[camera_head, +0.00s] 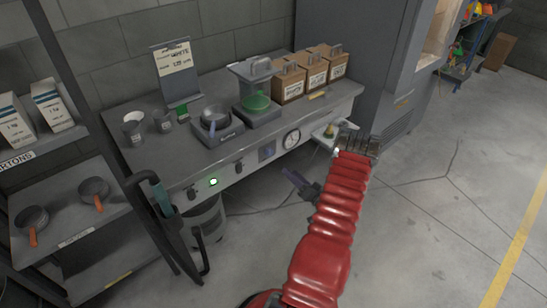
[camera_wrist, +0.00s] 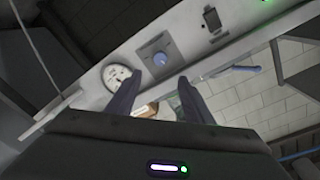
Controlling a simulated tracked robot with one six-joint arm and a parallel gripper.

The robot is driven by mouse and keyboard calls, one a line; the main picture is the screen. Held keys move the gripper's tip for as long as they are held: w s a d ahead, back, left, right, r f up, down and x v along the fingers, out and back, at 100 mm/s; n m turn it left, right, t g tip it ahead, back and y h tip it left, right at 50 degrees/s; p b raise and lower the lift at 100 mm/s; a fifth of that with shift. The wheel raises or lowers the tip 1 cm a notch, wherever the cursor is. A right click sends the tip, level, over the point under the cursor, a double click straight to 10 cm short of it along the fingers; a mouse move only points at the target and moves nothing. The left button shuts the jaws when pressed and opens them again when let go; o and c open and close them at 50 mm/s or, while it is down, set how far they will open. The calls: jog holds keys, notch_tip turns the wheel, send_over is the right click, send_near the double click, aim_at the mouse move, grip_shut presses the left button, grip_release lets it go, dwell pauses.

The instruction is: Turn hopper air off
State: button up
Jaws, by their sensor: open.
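The bench's front panel (camera_head: 225,183) carries a round white gauge (camera_head: 291,138), a blue knob on a square plate (camera_head: 267,152), a dark control (camera_head: 238,167), a lit green lamp (camera_head: 213,181) and another dark control (camera_head: 192,193). I cannot read which one is hopper air. In the wrist view, the gauge (camera_wrist: 116,76), blue knob (camera_wrist: 160,58) and dark boxed control (camera_wrist: 213,20) show past my fingers. My gripper (camera_head: 290,177) is open and empty, in front of the panel, its fingers apart. In the wrist view my gripper (camera_wrist: 158,86) points toward the blue knob, apparently short of it.
On the bench top (camera_head: 160,160) stand a pan on a scale (camera_head: 216,125), a hopper with green contents (camera_head: 256,100) and brown boxes (camera_head: 308,72). A bin (camera_head: 207,220) stands below. A shelf with small pans (camera_head: 94,190) is at left. The floor at right is clear.

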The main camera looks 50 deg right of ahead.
aim_at(271, 153)
jog(key=shift+w, duration=0.15)
jog(key=x, duration=1.3)
jog(key=shift+w+d, duration=0.15)
jog(key=shift+w, duration=0.15)
jog(key=shift+c, duration=0.2)
